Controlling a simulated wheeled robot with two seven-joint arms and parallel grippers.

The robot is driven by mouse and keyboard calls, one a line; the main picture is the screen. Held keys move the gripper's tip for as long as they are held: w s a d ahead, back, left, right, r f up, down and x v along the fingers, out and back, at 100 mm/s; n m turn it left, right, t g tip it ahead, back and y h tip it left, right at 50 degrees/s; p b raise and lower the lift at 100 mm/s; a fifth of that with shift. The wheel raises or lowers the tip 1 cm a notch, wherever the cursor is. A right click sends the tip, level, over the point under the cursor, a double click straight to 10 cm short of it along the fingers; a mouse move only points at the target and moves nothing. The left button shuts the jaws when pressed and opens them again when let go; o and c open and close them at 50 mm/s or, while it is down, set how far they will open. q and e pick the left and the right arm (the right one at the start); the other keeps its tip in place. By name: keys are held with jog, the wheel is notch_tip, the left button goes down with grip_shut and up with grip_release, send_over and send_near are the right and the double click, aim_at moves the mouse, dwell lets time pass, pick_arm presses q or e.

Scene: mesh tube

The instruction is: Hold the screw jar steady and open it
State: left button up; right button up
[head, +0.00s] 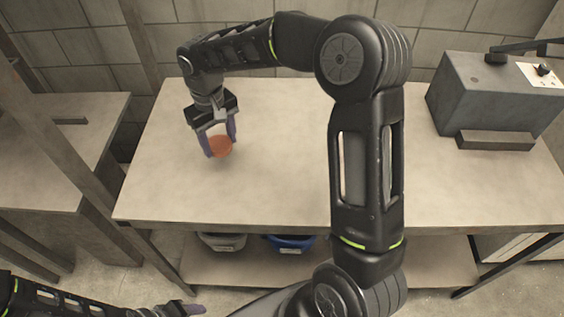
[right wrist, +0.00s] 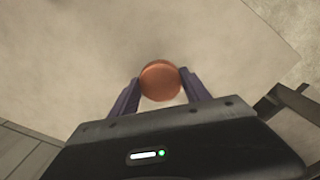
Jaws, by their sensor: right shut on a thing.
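A small round orange-brown thing (head: 220,147), which looks like the screw jar or its lid, is between the purple fingers of my right gripper (head: 219,142) over the left part of the table. In the right wrist view the same round orange top (right wrist: 160,80) sits between the two fingertips (right wrist: 158,84). My right gripper is shut on it. I cannot tell whether a jar body is below or whether it touches the table. My left gripper (head: 188,308) is low at the bottom left, in front of the table and apart from the jar; its jaw opening is unclear.
The table (head: 270,190) is mostly bare. A grey machine box (head: 495,95) stands at its right end. A blue bin (head: 291,243) and a grey bin (head: 222,241) are on the shelf below. A wooden post (head: 75,160) and side table (head: 45,150) are at left.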

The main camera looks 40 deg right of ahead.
jog(key=s+d+r+n, duration=0.2)
jog(key=s+d+n, duration=0.2)
jog(key=d+n, duration=0.3)
jog(key=r+n, duration=0.1)
jog(key=n, duration=0.9)
send_over(292, 164)
jog(key=shift+r, duration=0.1)
jog(key=shift+f, duration=3.1)
jog(key=shift+f, duration=1.9)
jog(key=shift+f, duration=0.1)
